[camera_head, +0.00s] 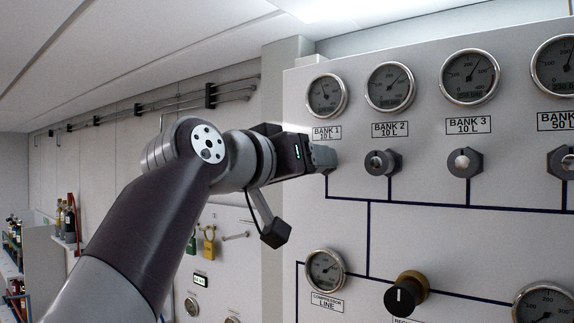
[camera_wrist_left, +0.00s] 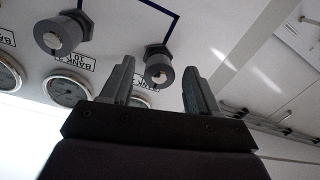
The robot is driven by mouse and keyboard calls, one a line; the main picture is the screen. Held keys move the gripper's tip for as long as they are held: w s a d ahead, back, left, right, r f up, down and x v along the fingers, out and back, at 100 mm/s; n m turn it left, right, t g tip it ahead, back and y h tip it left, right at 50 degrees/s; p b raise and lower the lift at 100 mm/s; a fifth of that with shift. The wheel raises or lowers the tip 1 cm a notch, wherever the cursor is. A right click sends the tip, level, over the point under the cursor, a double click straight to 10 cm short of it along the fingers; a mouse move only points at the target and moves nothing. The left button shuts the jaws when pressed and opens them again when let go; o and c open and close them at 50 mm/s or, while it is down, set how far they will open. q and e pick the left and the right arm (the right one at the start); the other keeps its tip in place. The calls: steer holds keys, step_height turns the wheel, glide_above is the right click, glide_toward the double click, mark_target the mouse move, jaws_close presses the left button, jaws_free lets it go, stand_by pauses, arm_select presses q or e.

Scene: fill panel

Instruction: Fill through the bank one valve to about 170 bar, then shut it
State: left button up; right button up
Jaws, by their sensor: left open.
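The bank one valve is a round grey knob (camera_wrist_left: 158,70) with a pale centre and a dark collar, mounted on the panel. In the head view, my left gripper (camera_head: 325,158) covers it, just under the BANK 1 label (camera_head: 327,132). In the left wrist view, the open fingers of my left gripper (camera_wrist_left: 159,78) stand on either side of the knob, with gaps showing; I cannot tell how far they reach over it. The bank one gauge (camera_head: 327,96) is above; its exact reading is too small to tell. My right gripper is not in view.
The bank two valve (camera_head: 381,163) and bank three valve (camera_head: 464,164) sit to the right along the same row. Below are the compressor line gauge (camera_head: 325,269) and a black and brass knob (camera_head: 405,294). Padlocks (camera_head: 209,242) hang on the wall at left.

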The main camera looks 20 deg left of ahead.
arm_select(q)
steer(key=p+v, duration=0.5)
steer(key=v, duration=0.6)
steer(key=shift+s+a+p, duration=0.2)
steer(key=shift+s+p, duration=0.15)
steer(key=shift+s, duration=0.1)
stand_by(0.9)
